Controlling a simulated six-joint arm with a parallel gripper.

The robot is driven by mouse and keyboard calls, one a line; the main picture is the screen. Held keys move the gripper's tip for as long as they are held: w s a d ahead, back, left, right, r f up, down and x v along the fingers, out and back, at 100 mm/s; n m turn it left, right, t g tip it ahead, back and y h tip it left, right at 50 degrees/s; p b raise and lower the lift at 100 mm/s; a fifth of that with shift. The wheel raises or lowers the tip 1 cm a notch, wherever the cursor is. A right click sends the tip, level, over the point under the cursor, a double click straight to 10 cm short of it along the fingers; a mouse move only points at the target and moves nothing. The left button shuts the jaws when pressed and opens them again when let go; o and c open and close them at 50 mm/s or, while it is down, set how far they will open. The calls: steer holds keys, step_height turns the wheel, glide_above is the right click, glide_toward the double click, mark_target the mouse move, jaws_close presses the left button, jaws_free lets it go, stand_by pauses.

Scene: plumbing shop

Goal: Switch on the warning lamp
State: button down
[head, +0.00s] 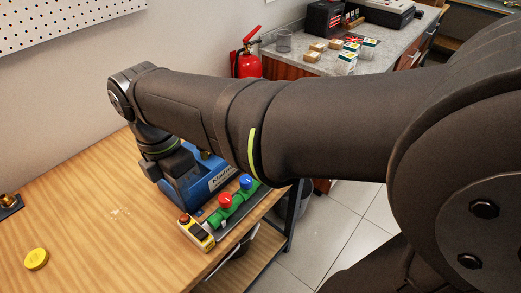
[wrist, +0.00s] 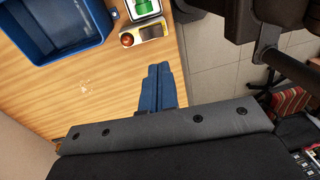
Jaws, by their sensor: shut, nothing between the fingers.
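The warning lamp appears to be the small yellow and pale grey unit (head: 197,232) with a red-orange dome at one end, lying on the wooden bench near its front right edge. It also shows in the wrist view (wrist: 150,32), its dome at its left end. I cannot tell whether it is lit. My gripper (wrist: 159,68) has its blue fingers together and empty, pointing towards the lamp and apart from it in the picture. In the head view my gripper (head: 185,188) is dark, behind the lamp; its fingertips are hard to make out.
A blue bin (wrist: 57,53) stands beside the lamp. Green valves (head: 222,216) with red and blue knobs lie beside the lamp. A yellow round cap (head: 36,259) lies at the left. The bench middle (head: 95,225) is clear. A fire extinguisher (head: 247,60) stands at the back.

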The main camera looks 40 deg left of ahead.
mark_target(202, 235)
steer(key=f, duration=0.4)
steer(key=d+f, duration=0.1)
steer(key=f, duration=0.9)
steer(key=shift+d, duration=0.35)
steer(key=shift+d+f, duration=0.15)
steer(key=shift+f, duration=0.05)
steer(key=shift+r, duration=0.1)
steer(key=shift+a+r, duration=0.2)
steer(key=shift+a, duration=0.6)
steer(key=shift+r, duration=0.1)
